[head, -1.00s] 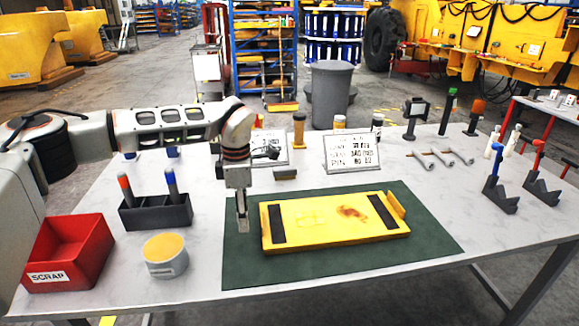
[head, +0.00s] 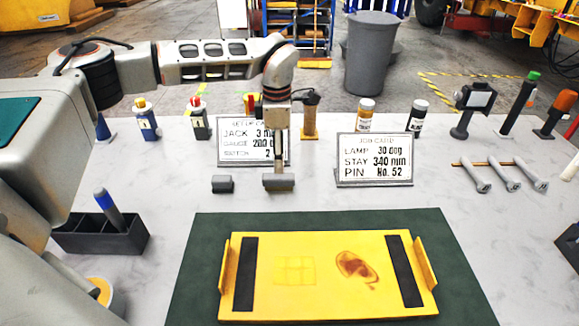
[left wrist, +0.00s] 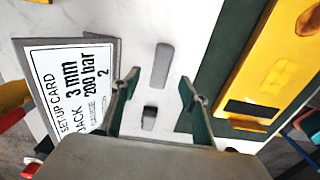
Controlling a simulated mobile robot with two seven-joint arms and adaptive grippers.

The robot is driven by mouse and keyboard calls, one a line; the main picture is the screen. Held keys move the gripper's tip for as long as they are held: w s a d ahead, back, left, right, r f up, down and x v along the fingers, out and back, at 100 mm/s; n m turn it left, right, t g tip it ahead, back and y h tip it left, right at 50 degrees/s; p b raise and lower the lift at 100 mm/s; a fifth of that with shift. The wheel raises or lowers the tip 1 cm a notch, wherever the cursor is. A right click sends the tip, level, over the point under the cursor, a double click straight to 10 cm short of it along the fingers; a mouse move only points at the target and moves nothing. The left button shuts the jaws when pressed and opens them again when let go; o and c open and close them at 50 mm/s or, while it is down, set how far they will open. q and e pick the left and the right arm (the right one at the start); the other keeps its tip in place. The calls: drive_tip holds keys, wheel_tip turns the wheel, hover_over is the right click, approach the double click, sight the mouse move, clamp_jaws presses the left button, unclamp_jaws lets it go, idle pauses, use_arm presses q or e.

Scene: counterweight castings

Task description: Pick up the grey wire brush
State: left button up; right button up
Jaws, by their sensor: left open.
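Two small grey blocks lie on the table behind the green mat. The longer one (head: 279,182) is directly below my left gripper (head: 280,158) and best fits the grey wire brush, but no bristles can be made out. In the left wrist view this block (left wrist: 161,66) lies just beyond the open fingertips (left wrist: 160,88). The shorter, darker block (head: 222,184) is to its left; it also shows between the fingers in the left wrist view (left wrist: 149,118). My left gripper is open, empty and pointing down. My right gripper is out of view.
A setup card (head: 240,140) stands just behind the blocks; a job card (head: 374,160) stands to the right. A yellow plate (head: 330,300) lies on the green mat (head: 190,270) in front. A black holder (head: 125,235) is at left. Bottles stand behind.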

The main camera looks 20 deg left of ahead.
sight(279, 175)
use_arm(q)
drive_tip(key=shift+w+f, duration=0.1)
drive_tip(key=shift+f, duration=0.1)
drive_tip(key=shift+s+f, duration=0.25)
drive_tip(key=shift+f, duration=3.35)
drive_tip(key=shift+f+p, duration=0.25)
drive_tip(key=shift+p, duration=0.1)
drive_tip(key=c, duration=1.2)
